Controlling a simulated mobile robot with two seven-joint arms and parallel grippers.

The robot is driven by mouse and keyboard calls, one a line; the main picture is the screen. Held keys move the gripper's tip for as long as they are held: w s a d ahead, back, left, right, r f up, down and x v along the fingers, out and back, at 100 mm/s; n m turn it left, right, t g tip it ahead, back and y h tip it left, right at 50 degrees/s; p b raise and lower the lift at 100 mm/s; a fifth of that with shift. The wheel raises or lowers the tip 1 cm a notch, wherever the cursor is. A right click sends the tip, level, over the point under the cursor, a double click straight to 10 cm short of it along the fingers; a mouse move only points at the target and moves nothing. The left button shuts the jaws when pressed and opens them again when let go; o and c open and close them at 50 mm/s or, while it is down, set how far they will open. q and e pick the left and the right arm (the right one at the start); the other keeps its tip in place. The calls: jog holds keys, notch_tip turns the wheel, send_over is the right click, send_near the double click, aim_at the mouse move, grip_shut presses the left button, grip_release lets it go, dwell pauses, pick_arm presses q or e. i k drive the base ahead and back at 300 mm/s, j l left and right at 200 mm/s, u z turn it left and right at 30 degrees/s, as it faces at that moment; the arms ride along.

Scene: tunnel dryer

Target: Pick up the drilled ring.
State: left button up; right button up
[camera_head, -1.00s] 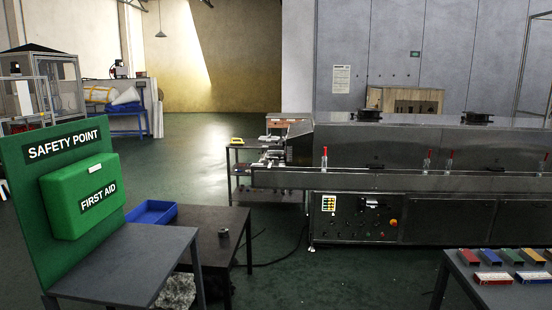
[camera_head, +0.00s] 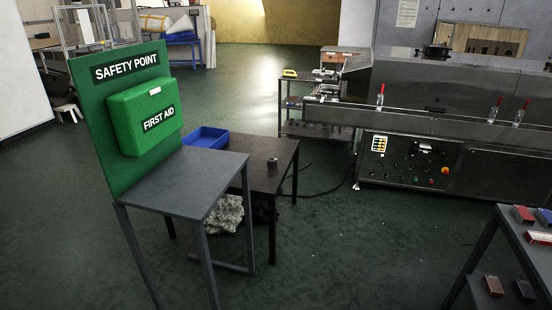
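A small grey cylindrical part (camera_head: 272,162) stands on the dark low table (camera_head: 262,181), near the table's middle. It looks like the drilled ring, but it is too small for me to make out any holes. It stands to the right of the blue tray. Neither of my grippers shows in the head view.
A grey table with a green safety board (camera_head: 101,110) and first aid box (camera_head: 147,117) stands in front of the dark table. A blue tray (camera_head: 207,137) sits behind. The steel dryer (camera_head: 440,110) is at right. A table with coloured blocks (camera_head: 508,238) is front right. Floor between is open.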

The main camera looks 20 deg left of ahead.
aim_at(271, 161)
jog(key=i+z, duration=0.1)
jog(key=i, duration=3.75)
jog(key=i+l+u, duration=0.15)
jog(key=i, duration=1.15)
jog(key=i+u, duration=0.1)
jog(key=u, duration=1.3)
